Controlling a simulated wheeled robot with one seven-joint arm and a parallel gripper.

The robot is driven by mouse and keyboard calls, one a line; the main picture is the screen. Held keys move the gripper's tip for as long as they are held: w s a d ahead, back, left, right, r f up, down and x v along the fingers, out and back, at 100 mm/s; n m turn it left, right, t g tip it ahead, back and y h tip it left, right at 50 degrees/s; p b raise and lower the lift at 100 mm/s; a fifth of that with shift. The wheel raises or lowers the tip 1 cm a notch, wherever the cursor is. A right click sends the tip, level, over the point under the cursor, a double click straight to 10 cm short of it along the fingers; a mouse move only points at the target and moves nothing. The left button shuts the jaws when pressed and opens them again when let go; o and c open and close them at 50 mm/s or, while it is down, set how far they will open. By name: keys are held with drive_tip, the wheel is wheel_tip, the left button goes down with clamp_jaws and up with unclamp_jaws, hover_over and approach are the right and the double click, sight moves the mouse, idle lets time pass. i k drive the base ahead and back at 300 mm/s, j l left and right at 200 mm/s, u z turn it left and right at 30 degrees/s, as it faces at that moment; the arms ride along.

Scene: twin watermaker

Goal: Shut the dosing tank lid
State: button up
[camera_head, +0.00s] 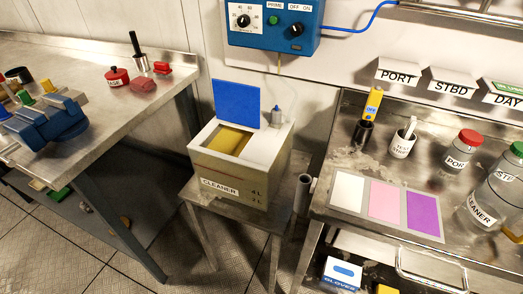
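The dosing tank (232,183) is a beige box marked CLEANER, with a white top, standing on a small metal stand in the middle of the head view. Its blue lid (236,103) stands upright at the back of the opening. Yellowish liquid or a yellowish inner surface shows through the open top. A small grey fitting (276,117) stands on the tank top to the right of the lid. My gripper is not in view.
A steel bench (130,108) with a blue vise stands at the left. A steel counter (330,215) with bottles, cups and coloured mats stands at the right. A blue control box (273,25) hangs on the wall above the tank.

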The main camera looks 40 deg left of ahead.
sight(234, 102)
drive_tip(key=j+u, duration=0.1)
drive_tip(key=u, duration=1.45)
drive_tip(key=i+j+u, duration=0.35)
drive_tip(key=i+u, duration=0.3)
drive_tip(key=i, duration=0.2)
drive_tip(key=j, duration=0.05)
